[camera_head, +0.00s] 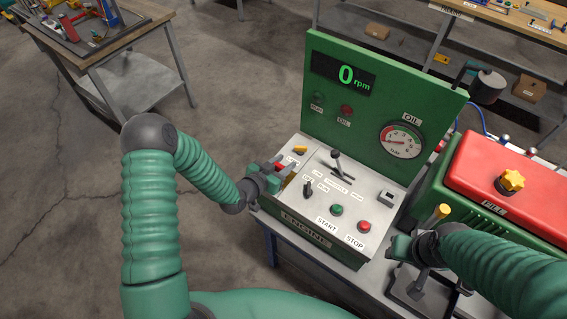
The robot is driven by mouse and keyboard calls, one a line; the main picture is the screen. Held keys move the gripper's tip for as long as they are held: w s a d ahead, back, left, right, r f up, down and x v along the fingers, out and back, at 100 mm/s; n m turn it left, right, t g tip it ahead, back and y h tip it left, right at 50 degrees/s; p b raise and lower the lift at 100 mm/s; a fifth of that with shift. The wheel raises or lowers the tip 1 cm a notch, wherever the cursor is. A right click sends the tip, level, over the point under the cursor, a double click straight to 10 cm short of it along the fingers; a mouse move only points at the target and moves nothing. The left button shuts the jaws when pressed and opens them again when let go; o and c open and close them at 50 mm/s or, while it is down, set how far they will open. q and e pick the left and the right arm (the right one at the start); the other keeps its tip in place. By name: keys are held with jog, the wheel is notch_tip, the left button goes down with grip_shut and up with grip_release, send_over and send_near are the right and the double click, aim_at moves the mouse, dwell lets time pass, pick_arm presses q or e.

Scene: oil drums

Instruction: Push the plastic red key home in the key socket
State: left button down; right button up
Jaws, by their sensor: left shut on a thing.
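The grey engine control panel (325,215) has a green upright back with a display reading 0 rpm. My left gripper (282,168) is at the panel's left edge, shut on the small red key (280,167), of which only a bit shows between the fingers. The key socket is hidden by the gripper, so I cannot tell how deep the key sits. My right gripper (398,246) is low at the right, beside the panel's front right corner; its fingers are too unclear to tell open from shut.
A black lever (337,160), a toggle switch (308,188), a green START button (337,210) and a red STOP button (365,226) stand on the panel. A red tank with a yellow cap (511,181) is at right. A yellow-topped handle (441,212) rises near my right gripper.

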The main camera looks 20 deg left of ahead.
pick_arm(q)
jog(key=shift+w+f+b, duration=0.1)
jog(key=shift+f+b, duration=0.3)
jog(key=shift+f, duration=0.2)
jog(key=shift+d, duration=0.1)
jog(key=shift+d+f+b, duration=0.1)
jog(key=shift+f+b, duration=0.25)
jog(key=shift+b, duration=0.05)
jog(key=shift+f, duration=0.2)
jog(key=shift+s+f+b, duration=0.2)
jog(key=shift+f+b, duration=0.15)
jog(key=shift+b, duration=0.2)
